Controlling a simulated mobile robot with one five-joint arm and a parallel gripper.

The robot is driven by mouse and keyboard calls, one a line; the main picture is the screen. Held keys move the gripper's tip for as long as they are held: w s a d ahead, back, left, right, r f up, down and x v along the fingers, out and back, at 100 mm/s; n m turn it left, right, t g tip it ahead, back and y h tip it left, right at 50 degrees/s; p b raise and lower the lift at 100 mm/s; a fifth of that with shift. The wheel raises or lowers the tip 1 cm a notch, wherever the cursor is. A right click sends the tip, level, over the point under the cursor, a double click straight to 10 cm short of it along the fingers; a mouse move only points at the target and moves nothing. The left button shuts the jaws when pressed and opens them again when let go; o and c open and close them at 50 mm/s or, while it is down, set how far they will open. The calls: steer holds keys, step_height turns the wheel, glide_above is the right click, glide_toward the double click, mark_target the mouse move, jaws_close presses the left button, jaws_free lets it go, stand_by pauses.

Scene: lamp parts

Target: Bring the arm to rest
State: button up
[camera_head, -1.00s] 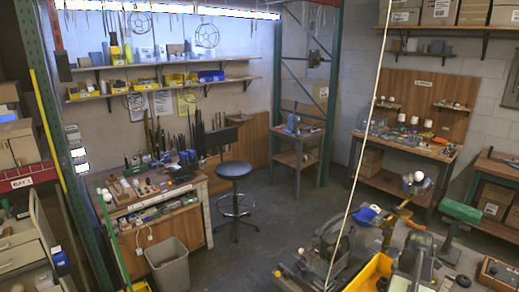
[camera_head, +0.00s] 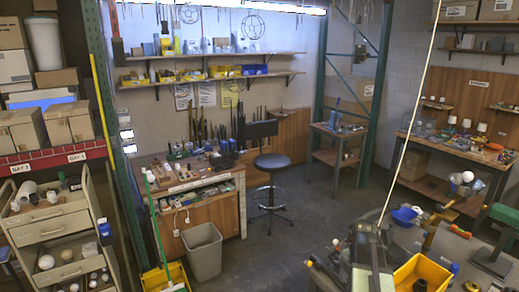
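I cannot make out my arm or gripper in this view. Lamp parts show instead. Round white bulbs or globes (camera_head: 46,262) lie on the shelves of a beige cart (camera_head: 52,226) at the left. Small white shades (camera_head: 466,124) stand on the wooden bench (camera_head: 425,150) at the right. A blue bowl-shaped piece (camera_head: 404,216) and a white ball (camera_head: 467,176) show above the cluttered surface at the lower right.
A black stool (camera_head: 272,162) stands mid-floor. A grey bin (camera_head: 203,252) stands in front of the left workbench (camera_head: 212,218). A yellow bin (camera_head: 424,272) is at the lower right. A green post (camera_head: 107,120) rises at the left. Bare floor (camera_head: 300,225) lies around the stool.

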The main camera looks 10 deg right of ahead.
steer(key=w+a+f+m+b, duration=0.1)
steer(key=a+f+m+b, duration=0.1)
steer(key=a+m, duration=0.7)
steer(key=w+a+f+m+b, duration=0.2)
steer(key=a+m, duration=0.8)
steer(key=a, duration=1.2)
step_height(320, 180, down, 2)
steer(key=shift+f+b, duration=0.1)
steer(key=shift+b, duration=0.35)
